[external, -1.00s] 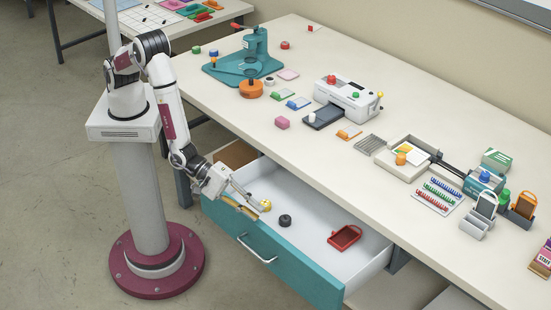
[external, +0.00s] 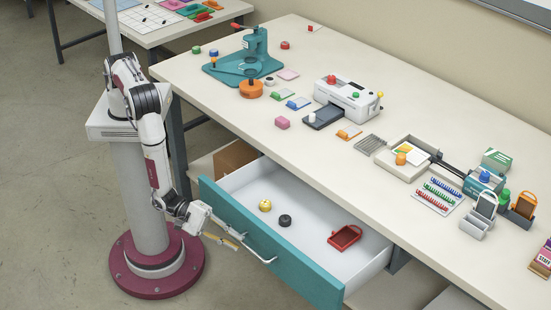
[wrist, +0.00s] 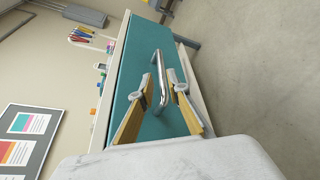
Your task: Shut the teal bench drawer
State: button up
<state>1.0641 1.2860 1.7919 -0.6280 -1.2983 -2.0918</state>
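The teal bench drawer (external: 310,274) stands pulled out from under the bench, its white inside showing. Its silver bar handle (external: 262,252) is on the teal front. My gripper (external: 241,242) is outside the drawer, low in front of the teal front, at the handle's left end. In the wrist view, the teal front (wrist: 128,75) fills the middle, and the handle (wrist: 161,85) appears between my gripper's two spread, yellow-padded fingers (wrist: 165,80). I cannot tell whether a finger touches the handle.
Inside the drawer lie a yellow knob (external: 265,205), a black knob (external: 285,220) and a red tray (external: 345,237). A brown box (external: 233,156) sits under the bench at left. The bench top (external: 225,92) holds a teal press and several small items. Floor in front is clear.

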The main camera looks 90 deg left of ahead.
aim_at(254, 251)
jog(key=shift+w+f, duration=0.1)
dwell(0.5)
jog(key=shift+x, duration=3.65)
jog(key=shift+d, duration=0.1)
grip_shut()
